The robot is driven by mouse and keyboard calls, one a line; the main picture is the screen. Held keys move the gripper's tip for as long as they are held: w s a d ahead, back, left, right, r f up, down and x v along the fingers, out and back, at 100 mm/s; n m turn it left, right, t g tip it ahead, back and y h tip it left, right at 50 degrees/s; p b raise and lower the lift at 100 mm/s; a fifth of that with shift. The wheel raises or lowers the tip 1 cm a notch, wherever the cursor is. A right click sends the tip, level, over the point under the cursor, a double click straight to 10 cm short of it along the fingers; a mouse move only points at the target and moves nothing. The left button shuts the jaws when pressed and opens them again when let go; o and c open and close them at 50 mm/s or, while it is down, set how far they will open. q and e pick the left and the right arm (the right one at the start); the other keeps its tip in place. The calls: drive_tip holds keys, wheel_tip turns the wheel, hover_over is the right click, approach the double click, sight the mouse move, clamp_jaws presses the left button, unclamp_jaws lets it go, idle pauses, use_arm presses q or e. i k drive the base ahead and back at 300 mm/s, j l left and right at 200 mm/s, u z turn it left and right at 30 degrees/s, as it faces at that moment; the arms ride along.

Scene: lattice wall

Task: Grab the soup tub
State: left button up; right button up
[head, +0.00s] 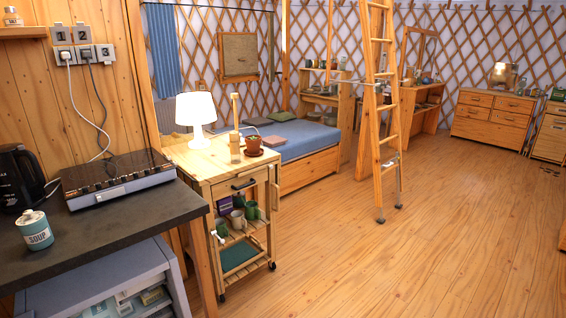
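The soup tub (35,230) is a small light-blue cylinder with a pale label reading "SOUP" and a whitish lid with a small knob. It stands upright near the left end of the dark countertop (128,226), at the left of the head view. It is in front of the black kettle and to the left of the flat grey and black appliance. Neither of my grippers shows in the head view.
A black kettle (20,178) stands just behind the tub. A flat appliance (118,182) with a plugged-in cord lies on the counter to the right. A wooden cart (200,168) with a white lamp (196,112) stands beyond. Open wooden floor (400,240) fills the right.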

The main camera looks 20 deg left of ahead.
sight(37, 232)
drive_tip(key=i+j+u, duration=0.2)
drive_tip(key=u, duration=0.2)
drive_tip(key=i+u, duration=0.7)
drive_tip(key=u, duration=0.15)
drive_tip(key=i+u, duration=0.3)
drive_tip(key=u, duration=0.15)
